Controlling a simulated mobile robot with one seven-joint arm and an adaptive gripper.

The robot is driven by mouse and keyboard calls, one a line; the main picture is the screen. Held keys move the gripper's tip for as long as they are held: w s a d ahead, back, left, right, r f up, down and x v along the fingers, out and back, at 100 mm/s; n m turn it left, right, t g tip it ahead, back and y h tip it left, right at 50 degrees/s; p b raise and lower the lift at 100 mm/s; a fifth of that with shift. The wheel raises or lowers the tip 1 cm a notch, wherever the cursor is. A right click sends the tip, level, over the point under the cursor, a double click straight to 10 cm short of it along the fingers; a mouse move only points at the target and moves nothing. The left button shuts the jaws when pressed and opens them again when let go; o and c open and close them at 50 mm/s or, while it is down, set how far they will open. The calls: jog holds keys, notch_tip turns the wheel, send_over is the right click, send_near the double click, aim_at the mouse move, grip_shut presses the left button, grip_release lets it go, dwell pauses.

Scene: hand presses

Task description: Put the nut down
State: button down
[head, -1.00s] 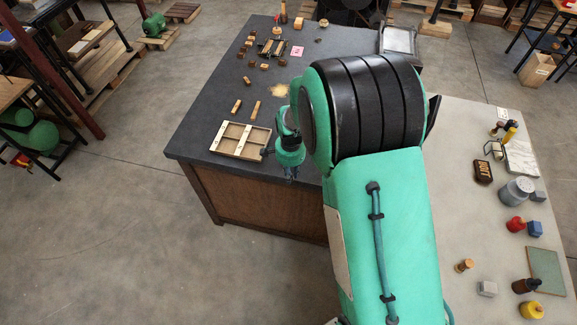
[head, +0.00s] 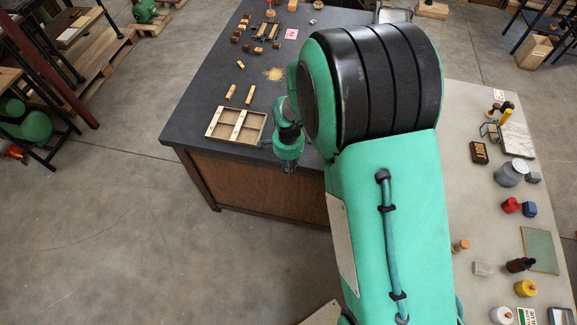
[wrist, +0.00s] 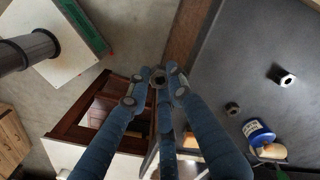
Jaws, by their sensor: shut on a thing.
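In the wrist view, my gripper (wrist: 157,76) has its blue fingers closed around a small dark nut (wrist: 158,82); its round hole shows between the fingertips. In the head view my gripper (head: 289,165) hangs at the front edge of the dark bench (head: 190,115), just right of the wooden tray. The nut cannot be made out there. Two other dark nuts lie on a dark surface in the wrist view, a larger one (wrist: 281,76) and a smaller one (wrist: 232,108).
An open wooden divided tray (head: 212,122) sits at the dark bench's front corner. Wooden pieces (head: 231,93) lie behind it. A blue jar (wrist: 258,132) stands near the nuts in the wrist view. A pale bench (head: 470,210) with several items is at right.

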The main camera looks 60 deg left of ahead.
dwell(0.5)
jog(key=w+d+f+m+b, duration=0.1)
jog(key=w+d+f+m, duration=0.15)
jog(key=w+d, duration=0.65)
jog(key=w+d+f+m+b, duration=0.15)
jog(key=d+m, duration=0.25)
jog(key=d, duration=1)
jog(key=w+d+f+m+b, duration=0.1)
jog(key=w+d+m, duration=0.2)
jog(key=w+d, duration=0.65)
jog(key=s+d+f+m+b, duration=0.1)
jog(key=s+d+m, duration=0.2)
jog(key=d, duration=0.8)
jog(key=s+d+f+m+b, duration=0.1)
jog(key=s+d+f+m, duration=0.1)
jog(key=s+d, duration=0.4)
jog(key=s+d+f+m+b, duration=0.1)
jog(key=s+d+m, duration=0.3)
jog(key=d, duration=1.2)
jog(key=shift+s+d+f, duration=0.3)
jog(key=shift+s+f, duration=0.05)
jog(key=shift+s, duration=0.15)
jog(key=shift+w, duration=0.1)
jog(key=w, duration=0.5)
jog(key=w+a+f, duration=0.1)
jog(key=w, duration=1)
jog(key=shift+a+f+b, duration=0.25)
jog(key=shift+a+b, duration=0.05)
jog(key=shift+a, duration=0.05)
jog(key=shift+s, duration=0.1)
